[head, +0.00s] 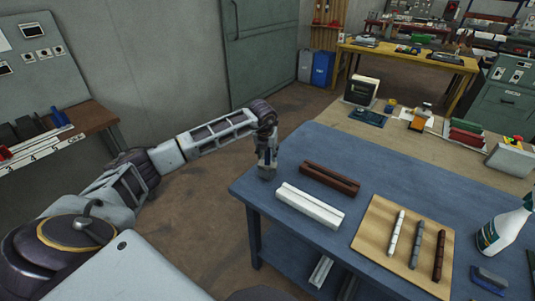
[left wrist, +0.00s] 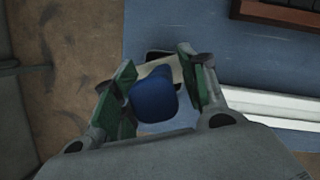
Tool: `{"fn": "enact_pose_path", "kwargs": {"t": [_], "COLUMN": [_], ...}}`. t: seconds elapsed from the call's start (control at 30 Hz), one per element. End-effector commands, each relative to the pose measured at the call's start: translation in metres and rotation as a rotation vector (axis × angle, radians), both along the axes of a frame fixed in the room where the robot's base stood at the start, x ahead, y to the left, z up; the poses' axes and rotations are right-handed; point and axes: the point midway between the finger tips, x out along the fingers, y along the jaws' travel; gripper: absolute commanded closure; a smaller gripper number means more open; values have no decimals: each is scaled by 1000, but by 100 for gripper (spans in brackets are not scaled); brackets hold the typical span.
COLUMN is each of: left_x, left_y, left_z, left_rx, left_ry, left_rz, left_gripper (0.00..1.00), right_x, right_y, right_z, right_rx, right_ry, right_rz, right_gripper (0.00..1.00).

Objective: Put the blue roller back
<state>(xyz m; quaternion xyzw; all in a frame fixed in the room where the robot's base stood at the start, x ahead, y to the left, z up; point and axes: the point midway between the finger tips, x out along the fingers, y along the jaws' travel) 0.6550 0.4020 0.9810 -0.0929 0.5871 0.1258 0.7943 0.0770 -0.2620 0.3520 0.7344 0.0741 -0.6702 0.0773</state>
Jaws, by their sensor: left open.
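My left gripper (head: 267,165) hangs over the left corner of the blue-topped table (head: 325,150) and points down. In the left wrist view the gripper (left wrist: 157,62) is open. Its green-padded fingers stand either side of a blue rounded thing (left wrist: 154,94), probably the blue roller's handle. A pale part and a dark part show just beyond it, partly hidden by the fingers. I cannot tell whether the fingers touch it. In the head view the gripper hides it. My right gripper is not in view.
A white grooved bar (head: 309,205) and a brown grooved bar (head: 329,180) lie right of the gripper. A wooden board (head: 376,225) holds three short rods. A spray bottle (head: 500,228) stands at right. A side shelf (head: 92,118) with dark items is at left.

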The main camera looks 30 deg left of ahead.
Motion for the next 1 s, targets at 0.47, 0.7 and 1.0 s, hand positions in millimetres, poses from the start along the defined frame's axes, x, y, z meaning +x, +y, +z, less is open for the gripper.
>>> {"fn": "enact_pose_path", "kwargs": {"t": [0.47,0.7,1.0], "left_x": [-17,-26,-32], "left_y": [-5,-9,-10], "left_z": [59,92,111], "left_rx": [1,0,1], "left_ry": [-4,-4,-2], "left_rz": [0,0,0], "left_gripper": [57,57,57], "right_x": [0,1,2], "right_y": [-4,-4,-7], "right_z": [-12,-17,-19], "right_rx": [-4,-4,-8], "right_ry": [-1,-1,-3], "right_rz": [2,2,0], "right_gripper": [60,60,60]}}
